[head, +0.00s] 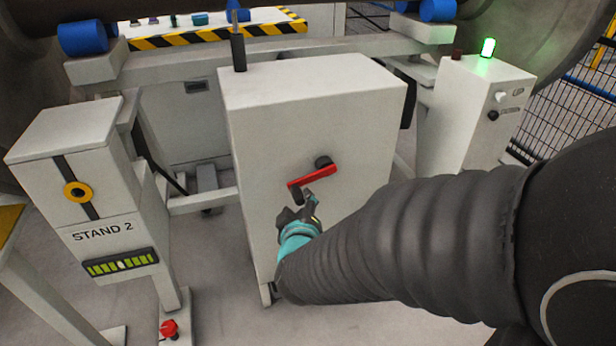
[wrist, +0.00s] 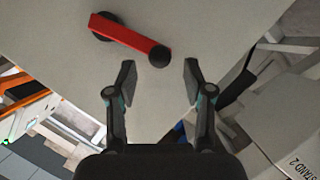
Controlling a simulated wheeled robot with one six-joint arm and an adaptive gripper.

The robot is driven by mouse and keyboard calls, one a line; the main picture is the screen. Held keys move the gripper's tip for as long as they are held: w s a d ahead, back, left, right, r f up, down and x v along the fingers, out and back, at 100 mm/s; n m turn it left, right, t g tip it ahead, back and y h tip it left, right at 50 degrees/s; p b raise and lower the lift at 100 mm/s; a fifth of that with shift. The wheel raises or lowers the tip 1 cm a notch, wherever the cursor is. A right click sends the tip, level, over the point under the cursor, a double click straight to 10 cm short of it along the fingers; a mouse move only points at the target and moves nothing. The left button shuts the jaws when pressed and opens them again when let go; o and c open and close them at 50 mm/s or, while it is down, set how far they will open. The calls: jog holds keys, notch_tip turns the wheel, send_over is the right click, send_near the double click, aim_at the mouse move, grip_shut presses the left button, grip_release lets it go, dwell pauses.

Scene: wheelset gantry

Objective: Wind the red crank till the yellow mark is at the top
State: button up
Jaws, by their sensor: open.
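The red crank (head: 315,176) is on the front of a white cabinet (head: 310,110). Its arm slopes down to the left from a dark hub to a dark handle. In the wrist view the red crank (wrist: 130,36) runs from the hub at upper left to the round black knob (wrist: 160,56). My gripper (head: 300,204) is at the handle end, partly hidden by its own wrist. In the wrist view my gripper (wrist: 158,80) is open, with the knob just beyond and between its fingertips. I cannot make out a yellow mark on a wheel.
A white stand labelled STAND 2 (head: 100,228) with a yellow ring (head: 77,191) is at left. A post with a green lamp (head: 488,47) and buttons stands at right. A red button (head: 169,328) is low at left. Blue rollers (head: 82,38) are above.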

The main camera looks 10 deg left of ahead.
aim_at(298, 201)
jog(key=shift+x, duration=2.5)
grip_shut()
